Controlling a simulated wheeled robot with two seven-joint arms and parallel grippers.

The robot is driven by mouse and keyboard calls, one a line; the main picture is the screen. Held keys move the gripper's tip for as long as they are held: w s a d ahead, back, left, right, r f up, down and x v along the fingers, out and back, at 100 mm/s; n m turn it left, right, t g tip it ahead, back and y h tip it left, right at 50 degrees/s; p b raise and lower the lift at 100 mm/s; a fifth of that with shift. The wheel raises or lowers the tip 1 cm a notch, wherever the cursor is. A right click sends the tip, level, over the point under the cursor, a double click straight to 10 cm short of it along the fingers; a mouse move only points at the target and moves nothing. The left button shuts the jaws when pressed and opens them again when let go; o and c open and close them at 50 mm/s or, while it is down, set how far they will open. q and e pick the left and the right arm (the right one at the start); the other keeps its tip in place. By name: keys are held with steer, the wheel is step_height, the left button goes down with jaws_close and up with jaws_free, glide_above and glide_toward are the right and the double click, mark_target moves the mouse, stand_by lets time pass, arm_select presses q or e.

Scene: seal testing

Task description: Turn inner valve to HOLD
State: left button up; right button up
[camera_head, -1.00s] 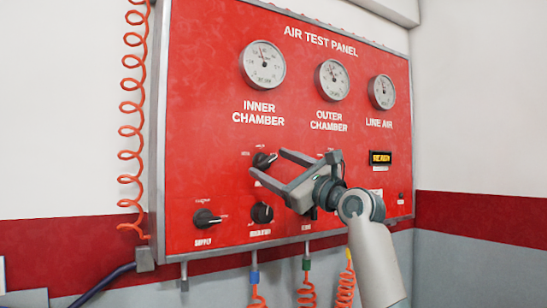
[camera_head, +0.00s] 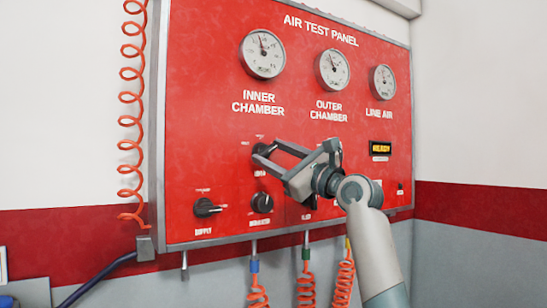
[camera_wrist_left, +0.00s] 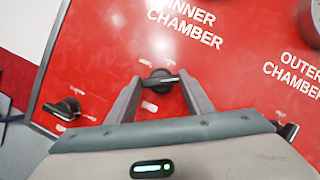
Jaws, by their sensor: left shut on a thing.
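The inner valve is a black rotary knob (camera_head: 261,149) on the red panel, below the INNER CHAMBER lettering. In the left wrist view the knob (camera_wrist_left: 158,80) sits between the two fingers, its lever lying roughly across from one finger to the other. My left gripper (camera_head: 267,152) is shut on this knob, its fingers partly covering it in the head view. It also shows in the left wrist view (camera_wrist_left: 160,84). Small labels around the knob are too blurred to read. My right gripper is not in view.
A supply knob (camera_head: 207,208) and a regulator knob (camera_head: 262,203) sit lower on the panel. Gauges (camera_head: 263,54) are above. A coiled orange hose (camera_head: 130,98) hangs at the left, and more hoses (camera_head: 257,284) hang below. A lit display (camera_head: 380,148) is at the right.

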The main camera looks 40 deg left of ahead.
arm_select(q)
steer(key=shift+f+n+g+h+b, duration=0.1)
steer(key=shift+n+g+h+b, duration=0.2)
steer(key=shift+n+g+b, duration=0.8)
steer(key=n, duration=0.2)
steer(key=n+b, duration=0.1)
steer(key=shift+w+r+n+h, duration=0.1)
steer(key=shift+r+n+h, duration=0.1)
steer(key=shift+n+h, duration=0.2)
steer(key=n+g, duration=0.1)
steer(key=n, duration=0.2)
steer(key=shift+r+h, duration=0.15)
steer(key=shift+h, duration=0.25)
steer(key=shift+n+h+p, duration=0.35)
steer(key=shift+n+h, duration=0.45)
steer(key=shift+n, duration=1.1)
steer(key=o, duration=1.1)
steer(key=shift+c, duration=0.2)
steer(key=shift+w+d, duration=0.1)
steer(key=shift+d, duration=0.15)
